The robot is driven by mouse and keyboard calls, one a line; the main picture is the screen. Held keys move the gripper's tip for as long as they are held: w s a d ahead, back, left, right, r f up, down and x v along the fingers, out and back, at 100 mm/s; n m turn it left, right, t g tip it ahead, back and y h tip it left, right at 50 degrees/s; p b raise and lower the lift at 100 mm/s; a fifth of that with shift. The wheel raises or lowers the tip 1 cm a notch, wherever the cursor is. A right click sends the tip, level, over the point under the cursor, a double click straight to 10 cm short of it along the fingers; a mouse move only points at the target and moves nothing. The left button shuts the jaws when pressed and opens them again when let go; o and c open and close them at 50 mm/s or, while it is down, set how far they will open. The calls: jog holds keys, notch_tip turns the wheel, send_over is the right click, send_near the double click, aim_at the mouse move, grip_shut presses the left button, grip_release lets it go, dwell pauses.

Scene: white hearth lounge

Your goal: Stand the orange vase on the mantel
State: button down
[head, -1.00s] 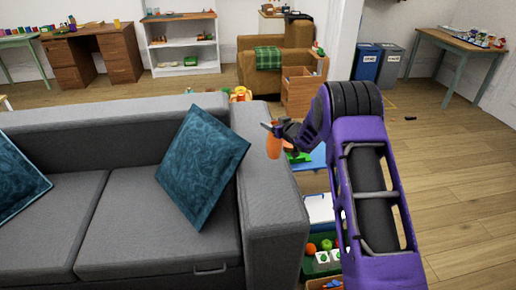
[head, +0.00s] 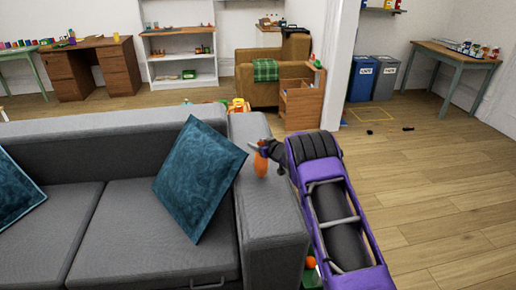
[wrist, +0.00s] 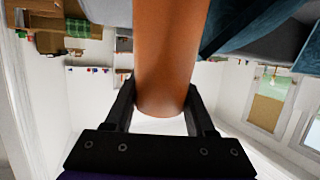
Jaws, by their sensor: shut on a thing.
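The orange vase (head: 260,165) is in my gripper (head: 259,148), which is shut around it near one end. In the head view it hangs over the grey sofa's right armrest, close to the teal cushion; I cannot tell whether it touches the armrest. In the wrist view the vase (wrist: 170,50) fills the middle, between the two black fingers of my gripper (wrist: 160,105), and its far end is cut off. I see no mantel that I can make out in either view.
The grey sofa (head: 75,205) with teal cushions (head: 199,178) fills the left. A brown armchair (head: 270,75), wooden cabinet (head: 302,103) and white shelf (head: 180,62) stand behind. Two bins (head: 375,80) and a table (head: 455,60) are at back right. Wood floor at right is mostly clear.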

jog(key=shift+f, duration=0.5)
jog(key=shift+f, duration=0.2)
jog(key=shift+c, duration=1.2)
grip_release()
jog(key=shift+r, duration=0.1)
